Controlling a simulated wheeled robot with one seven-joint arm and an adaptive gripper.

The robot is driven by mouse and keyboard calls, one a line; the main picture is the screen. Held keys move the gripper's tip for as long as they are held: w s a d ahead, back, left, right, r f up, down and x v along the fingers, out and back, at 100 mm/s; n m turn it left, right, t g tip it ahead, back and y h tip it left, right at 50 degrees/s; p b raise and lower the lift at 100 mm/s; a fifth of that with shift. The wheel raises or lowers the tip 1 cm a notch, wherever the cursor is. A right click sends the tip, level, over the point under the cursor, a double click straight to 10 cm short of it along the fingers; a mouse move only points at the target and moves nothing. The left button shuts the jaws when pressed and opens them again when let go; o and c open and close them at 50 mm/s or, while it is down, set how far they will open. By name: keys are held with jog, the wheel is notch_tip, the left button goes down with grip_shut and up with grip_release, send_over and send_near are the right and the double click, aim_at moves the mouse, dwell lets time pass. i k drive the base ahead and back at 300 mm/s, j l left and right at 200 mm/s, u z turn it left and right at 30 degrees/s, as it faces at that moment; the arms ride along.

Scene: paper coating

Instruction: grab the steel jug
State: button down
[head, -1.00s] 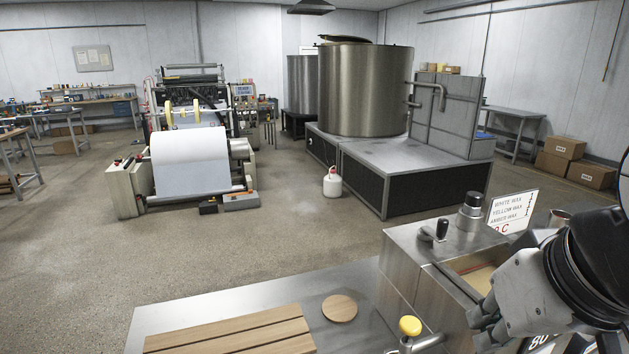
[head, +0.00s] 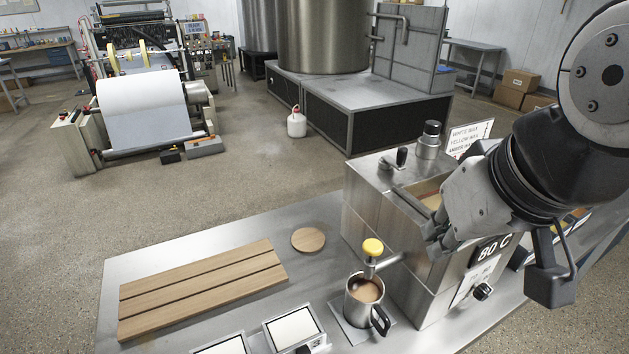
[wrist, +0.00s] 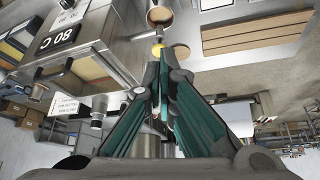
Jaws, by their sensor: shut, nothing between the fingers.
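The steel jug (head: 361,304) stands upright on a small plate under the yellow-knobbed tap (head: 372,247) of the wax tank, with brown liquid inside and a black handle toward the front right. In the wrist view the jug (wrist: 159,17) shows at the top, beyond the yellow knob (wrist: 182,51). My gripper (head: 434,238) is beside the tank's upper part, above and to the right of the jug, apart from it. In the wrist view my gripper's fingers (wrist: 158,62) meet at the tips and hold nothing.
The steel tank (head: 372,210) marked 80 C stands right behind the jug, with its tap over it. A slatted wooden board (head: 200,285), a round wooden disc (head: 308,239) and white-topped trays (head: 292,328) lie to the left on the steel bench (head: 130,270).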

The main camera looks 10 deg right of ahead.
aim_at(364, 297)
jog(key=k+j+u, duration=0.1)
jog(key=k+j, duration=0.2)
jog(key=k+j+u, duration=0.15)
jog(key=j, duration=0.25)
jog(key=k+j+u, duration=0.1)
jog(key=k+j, duration=0.25)
jog(key=k+j+u, duration=0.1)
jog(key=j, duration=0.3)
jog(key=k, duration=0.1)
